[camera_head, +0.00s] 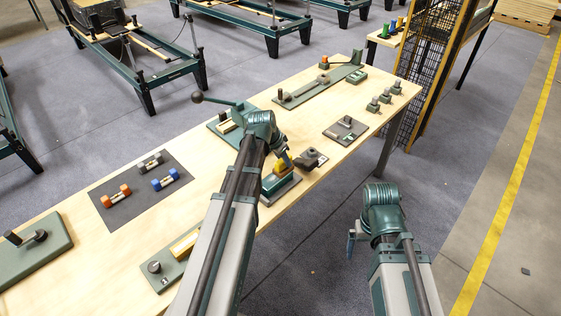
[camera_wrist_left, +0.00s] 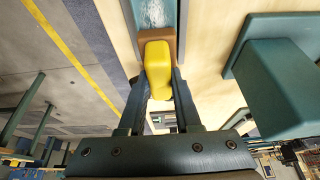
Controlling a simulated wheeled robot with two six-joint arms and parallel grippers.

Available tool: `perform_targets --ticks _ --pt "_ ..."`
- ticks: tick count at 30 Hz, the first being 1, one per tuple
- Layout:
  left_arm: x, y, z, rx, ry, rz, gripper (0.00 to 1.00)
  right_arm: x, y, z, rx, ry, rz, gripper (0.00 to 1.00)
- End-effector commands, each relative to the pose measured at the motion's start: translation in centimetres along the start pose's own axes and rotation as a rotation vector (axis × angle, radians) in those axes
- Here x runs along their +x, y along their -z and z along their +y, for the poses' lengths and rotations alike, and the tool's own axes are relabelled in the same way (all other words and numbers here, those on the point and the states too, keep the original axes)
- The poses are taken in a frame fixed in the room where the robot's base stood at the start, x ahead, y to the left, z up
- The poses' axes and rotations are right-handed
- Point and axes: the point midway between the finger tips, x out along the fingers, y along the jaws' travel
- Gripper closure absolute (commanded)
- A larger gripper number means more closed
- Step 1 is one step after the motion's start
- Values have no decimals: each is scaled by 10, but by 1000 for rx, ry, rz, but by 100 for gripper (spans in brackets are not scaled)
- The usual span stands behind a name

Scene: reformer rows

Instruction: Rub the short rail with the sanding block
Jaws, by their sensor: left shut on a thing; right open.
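The sanding block, yellow with a brown base, is between the fingers of my left gripper (camera_head: 284,163). In the left wrist view the yellow body (camera_wrist_left: 158,68) sits between both fingers, with the brown base (camera_wrist_left: 143,41) at its far end. That base is at a pale, streaked strip on a teal piece, which looks like the short rail (camera_wrist_left: 154,12); I cannot tell whether they touch. In the head view the rail's green fixture (camera_head: 282,190) is below the gripper, partly hidden by my left arm. My right gripper (camera_head: 354,238) is open and empty, off the table's front edge.
The wooden table (camera_head: 220,180) carries a dark mat (camera_head: 130,205) with several small dumbbells to the left. A green fixture with a lever (camera_head: 222,104) stands behind my left gripper. A dark clamp-like part (camera_head: 311,158) is close on its right. A long green rail (camera_head: 318,88) lies further back.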

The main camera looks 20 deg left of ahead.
Motion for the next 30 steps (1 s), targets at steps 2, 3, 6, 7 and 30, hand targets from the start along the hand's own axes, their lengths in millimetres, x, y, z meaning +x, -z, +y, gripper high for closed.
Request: perform_targets --ticks 2,3,6,7,30 --pt "-2 1 0 0 0 0 100 -2 0 0 0 0 0 0" --pt "-2 1 0 0 0 0 100 -3 0 0 0 0 0 0" --pt "-2 0 0 0 0 0 100 -2 0 0 0 0 0 0" --pt "-2 0 0 0 0 0 100 -2 0 0 0 0 0 0" --pt "-14 -39 0 0 1 -4 100 2 0 0 0 0 0 0"
